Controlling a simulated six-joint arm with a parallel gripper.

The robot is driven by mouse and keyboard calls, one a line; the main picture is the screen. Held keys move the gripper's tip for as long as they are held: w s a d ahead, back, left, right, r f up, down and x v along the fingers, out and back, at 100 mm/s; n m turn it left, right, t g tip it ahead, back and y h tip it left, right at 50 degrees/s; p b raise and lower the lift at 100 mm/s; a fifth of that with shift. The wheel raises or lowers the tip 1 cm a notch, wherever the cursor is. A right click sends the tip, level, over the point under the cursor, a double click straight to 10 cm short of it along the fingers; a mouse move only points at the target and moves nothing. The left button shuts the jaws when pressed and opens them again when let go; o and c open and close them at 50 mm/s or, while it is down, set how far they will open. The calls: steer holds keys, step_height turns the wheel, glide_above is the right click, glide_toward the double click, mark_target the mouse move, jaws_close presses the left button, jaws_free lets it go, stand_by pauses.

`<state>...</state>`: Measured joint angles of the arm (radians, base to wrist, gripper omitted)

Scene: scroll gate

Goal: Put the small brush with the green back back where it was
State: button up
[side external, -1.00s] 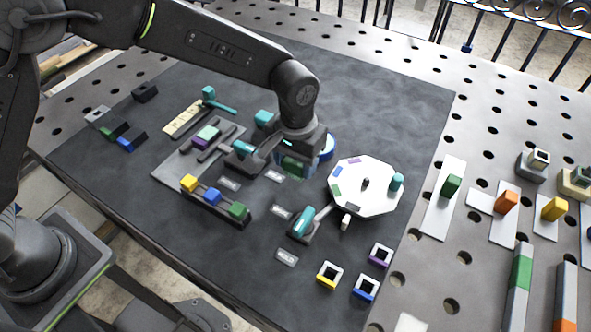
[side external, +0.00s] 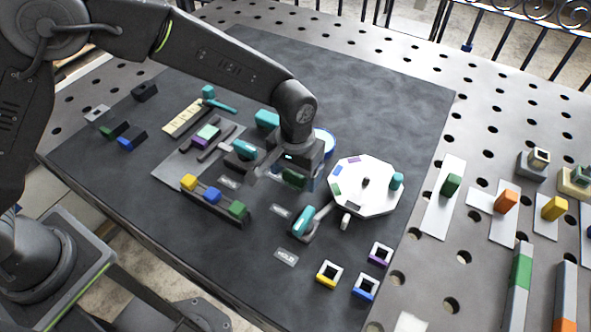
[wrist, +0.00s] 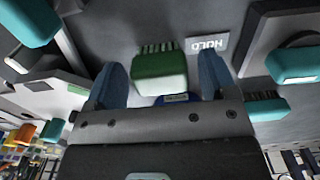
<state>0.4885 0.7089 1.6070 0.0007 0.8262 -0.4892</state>
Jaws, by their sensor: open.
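The small brush with the green back (side external: 293,178) is below my wrist in the side view. In the wrist view the green brush (wrist: 160,72) lies between my two blue fingers, bristles towards the top of the picture, with a gap on each side. My gripper (wrist: 163,78) is open around it; in the side view my gripper (side external: 290,180) is low over the dark mat, its fingers partly hidden. A grey label reading HOLD (wrist: 207,43) lies just beside the brush. Whether the brush rests fully on the mat is hard to tell.
A teal-backed tool (side external: 303,221) lies in front, near the white octagonal turntable (side external: 380,204). Another teal-backed piece (side external: 245,149) lies left of my gripper. A blue-rimmed round item (side external: 327,142) is behind. A rack of coloured blocks (side external: 214,203) stands at front left.

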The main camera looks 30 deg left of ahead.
steer(key=shift+r, duration=0.15)
step_height(320, 180, up, 11)
steer(key=s+a+r+t, duration=0.1)
steer(key=s+a+r, duration=0.2)
steer(key=a+r, duration=0.45)
steer(key=s+a+r+t, duration=0.2)
steer(key=s+a+t, duration=0.2)
steer(key=s+a, duration=1)
steer(key=shift+s+a+r+t, duration=0.3)
steer(key=shift+s+a+r, duration=0.1)
steer(key=shift+s, duration=1.2)
steer(key=shift+d, duration=0.1)
